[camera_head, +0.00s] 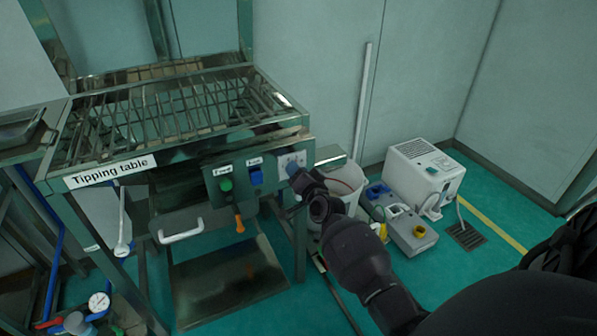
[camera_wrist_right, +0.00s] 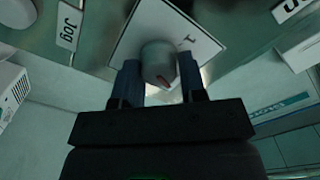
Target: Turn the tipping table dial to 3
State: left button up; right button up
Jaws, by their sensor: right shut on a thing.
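The tipping table (camera_head: 180,140) stands at the left in the head view, with a white name label on its front edge. Its dial is a grey round knob (camera_wrist_right: 158,62) on a white plate (camera_wrist_right: 150,28) at the right end of the control panel. The dial carries a red mark, and a "1" shows on the plate. My right gripper (camera_head: 296,172) reaches the plate, which partly shows behind it (camera_head: 293,158). In the wrist view, the fingers of my right gripper (camera_wrist_right: 160,82) close around the knob from both sides. My left gripper is not in view.
Beside the dial are a blue switch (camera_head: 256,176) and a green button (camera_head: 226,184), with an orange handle (camera_head: 239,222) below.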

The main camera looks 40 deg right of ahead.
jog(key=o, duration=0.9)
jog(key=shift+s, duration=0.1)
jog(key=p+v, duration=0.2)
jog(key=v, duration=0.8)
jog(key=shift+s, duration=0.3)
